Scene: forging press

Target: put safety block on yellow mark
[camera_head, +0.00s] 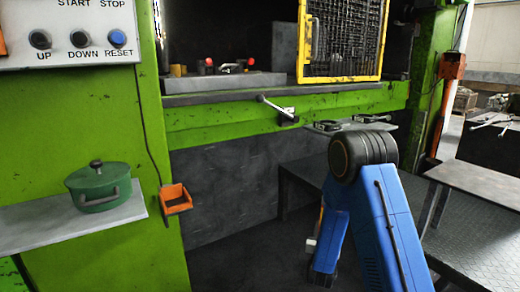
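No piece stands out clearly as the safety block, and I see no clear yellow mark on a surface. Inside the press opening, small red-tipped parts (228,66) sit on a grey bed block (225,83). A small yellow piece (178,70) is at the left end of that bed. My blue arm is bent in the lower right, with its dark elbow joint uppermost and a link running down in front of the press. My gripper's fingers do not show.
A yellow-framed mesh guard (342,40) covers the right of the opening. A lever (278,108) sticks out below the bed. A green pot (99,188) stands on the left shelf (70,228). An orange holder (175,198) hangs beside it. A grey table (480,182) is at right.

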